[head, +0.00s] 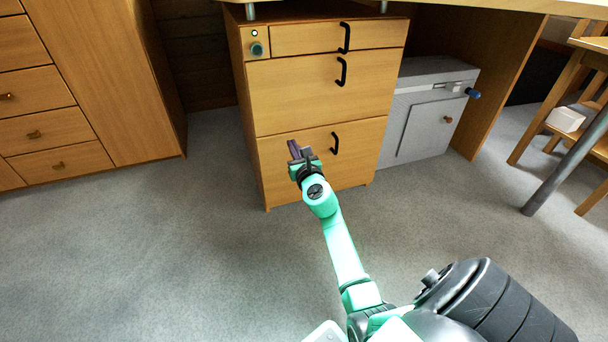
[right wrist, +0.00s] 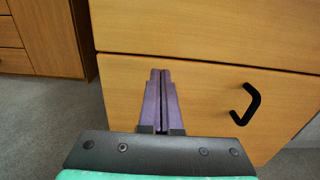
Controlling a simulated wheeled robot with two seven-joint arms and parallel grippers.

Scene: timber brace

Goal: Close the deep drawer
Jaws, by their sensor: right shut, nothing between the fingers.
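The wooden drawer unit (head: 247,95) under the desk has a narrow top drawer (head: 300,40), a tall middle drawer (head: 295,95) and a tall bottom drawer (head: 360,160), each with a black handle. Which one is the deep drawer is not marked. The fronts look flush or nearly so; a small gap would be hard to see. My right gripper (head: 292,150) is shut and empty, in front of the bottom drawer, left of its handle (head: 335,143). In the right wrist view its purple fingers (right wrist: 160,75) point at the bottom front (right wrist: 205,100); touching or apart, I cannot tell. My left gripper is out of view.
A grey metal cabinet (head: 425,125) with a blue knob stands right of the drawer unit. Another wooden drawer cabinet (head: 110,80) stands at the left. A chair (head: 590,70) and a grey post (head: 565,165) are at the right. The carpet (head: 150,255) in front is clear.

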